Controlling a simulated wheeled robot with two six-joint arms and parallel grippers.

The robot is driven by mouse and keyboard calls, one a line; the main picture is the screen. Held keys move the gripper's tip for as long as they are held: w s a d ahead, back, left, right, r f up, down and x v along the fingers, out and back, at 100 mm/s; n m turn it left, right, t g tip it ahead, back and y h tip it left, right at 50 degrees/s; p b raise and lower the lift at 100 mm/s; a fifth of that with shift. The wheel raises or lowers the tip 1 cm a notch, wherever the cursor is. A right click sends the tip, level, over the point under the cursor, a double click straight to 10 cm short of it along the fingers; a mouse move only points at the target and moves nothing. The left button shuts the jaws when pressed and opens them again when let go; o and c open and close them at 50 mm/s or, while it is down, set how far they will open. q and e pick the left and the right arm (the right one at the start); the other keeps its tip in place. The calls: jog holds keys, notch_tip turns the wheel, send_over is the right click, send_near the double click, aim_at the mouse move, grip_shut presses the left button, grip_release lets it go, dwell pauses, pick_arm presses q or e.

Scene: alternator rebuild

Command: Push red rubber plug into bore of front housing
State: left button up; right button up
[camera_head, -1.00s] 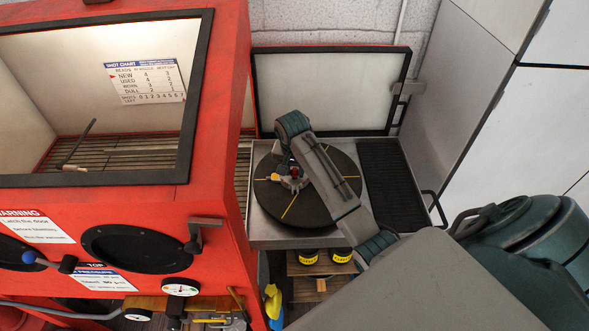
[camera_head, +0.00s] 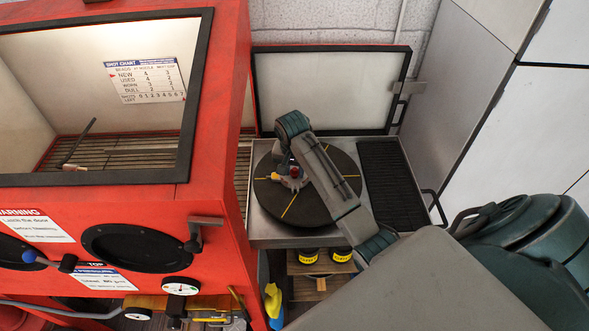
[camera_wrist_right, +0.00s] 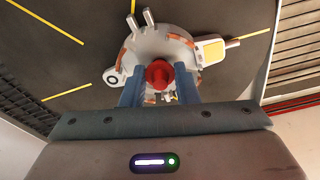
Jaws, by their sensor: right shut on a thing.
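The red rubber plug (camera_wrist_right: 159,74) is held between the blue fingers of my right gripper (camera_wrist_right: 159,88). It covers the middle of the front housing (camera_wrist_right: 138,50), so the bore is hidden and I cannot tell whether the plug is in it. The housing is a round silver casting with copper-coloured parts showing inside. It lies on the dark turntable (camera_head: 312,212) in the head view, where the plug shows as a small red spot (camera_head: 295,170). My right arm reaches over the turntable from the right. My left gripper is not in view.
The turntable has yellow radial marks and sits on a metal tray table (camera_head: 270,233) with a black grate (camera_head: 391,186) at its right. A red blast cabinet (camera_head: 225,130) stands close on the left. A raised door panel (camera_head: 330,95) stands behind.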

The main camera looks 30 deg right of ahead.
aim_at(295, 169)
jog(key=shift+f, duration=0.15)
dwell(0.4)
jog(key=o, duration=0.6)
jog(key=shift+r, duration=0.5)
jog(key=shift+r, duration=1.1)
jog(key=shift+r, duration=0.2)
